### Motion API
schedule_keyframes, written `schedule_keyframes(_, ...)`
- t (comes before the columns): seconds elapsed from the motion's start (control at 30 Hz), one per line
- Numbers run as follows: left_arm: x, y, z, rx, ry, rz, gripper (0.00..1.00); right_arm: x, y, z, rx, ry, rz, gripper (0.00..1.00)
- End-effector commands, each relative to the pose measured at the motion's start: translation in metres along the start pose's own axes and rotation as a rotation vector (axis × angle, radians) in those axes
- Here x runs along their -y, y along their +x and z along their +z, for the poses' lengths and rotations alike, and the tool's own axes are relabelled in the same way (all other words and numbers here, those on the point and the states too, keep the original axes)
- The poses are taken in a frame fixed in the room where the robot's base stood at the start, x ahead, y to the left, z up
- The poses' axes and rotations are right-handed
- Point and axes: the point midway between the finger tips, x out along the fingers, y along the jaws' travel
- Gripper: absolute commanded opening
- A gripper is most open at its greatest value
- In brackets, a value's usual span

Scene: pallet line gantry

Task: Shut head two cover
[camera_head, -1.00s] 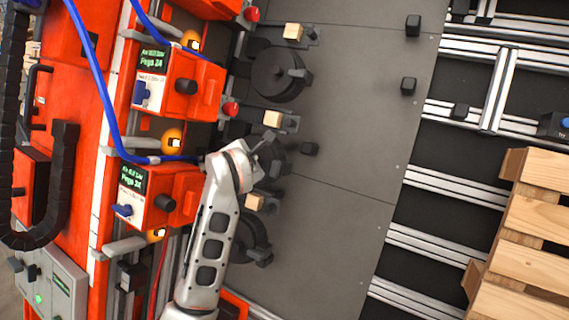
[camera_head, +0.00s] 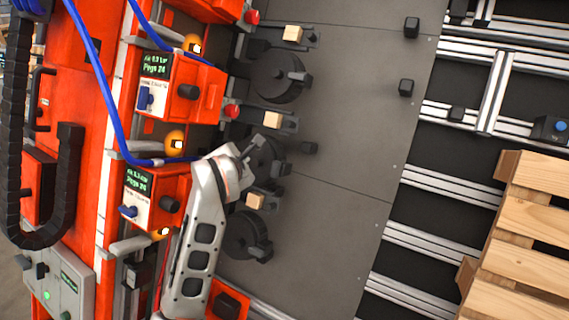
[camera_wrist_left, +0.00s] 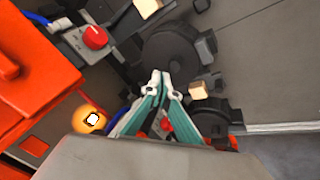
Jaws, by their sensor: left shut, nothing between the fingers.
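Several round black disc-shaped parts lie along the edge of the grey plate, beside the orange head units. The upper one (camera_head: 277,76) and the lower one (camera_head: 246,235) show clearly in the head view. A middle disc (camera_head: 268,153) is partly hidden behind my left arm; I cannot tell which disc is head two's cover or how far it is shut. My left gripper (camera_head: 256,146) is at the middle disc. In the left wrist view its teal fingers (camera_wrist_left: 161,76) are together and empty, in front of a large black disc (camera_wrist_left: 176,58); contact is unclear. My right gripper is out of view.
Orange units with displays (camera_head: 155,66) and (camera_head: 138,180) stand at left, with a blue hose (camera_head: 100,85). Small wooden blocks (camera_head: 272,119) sit in holders near the discs. The grey plate (camera_head: 345,150) is mostly clear. A wooden pallet (camera_head: 530,215) is at right.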

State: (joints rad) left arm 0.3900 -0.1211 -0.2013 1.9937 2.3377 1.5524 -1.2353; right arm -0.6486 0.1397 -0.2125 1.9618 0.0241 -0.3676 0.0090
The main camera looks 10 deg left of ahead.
Motion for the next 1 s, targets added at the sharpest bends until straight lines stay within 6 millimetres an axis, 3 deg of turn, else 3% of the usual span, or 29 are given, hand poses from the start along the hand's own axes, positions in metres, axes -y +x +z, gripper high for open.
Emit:
schedule_keyframes(0.6,-0.008,-0.025,-0.007,0.0,0.0,0.0,0.0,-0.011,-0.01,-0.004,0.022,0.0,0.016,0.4)
schedule_keyframes(1.0,-0.008,-0.026,-0.008,0.0,0.0,0.0,0.0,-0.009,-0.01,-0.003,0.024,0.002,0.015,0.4)
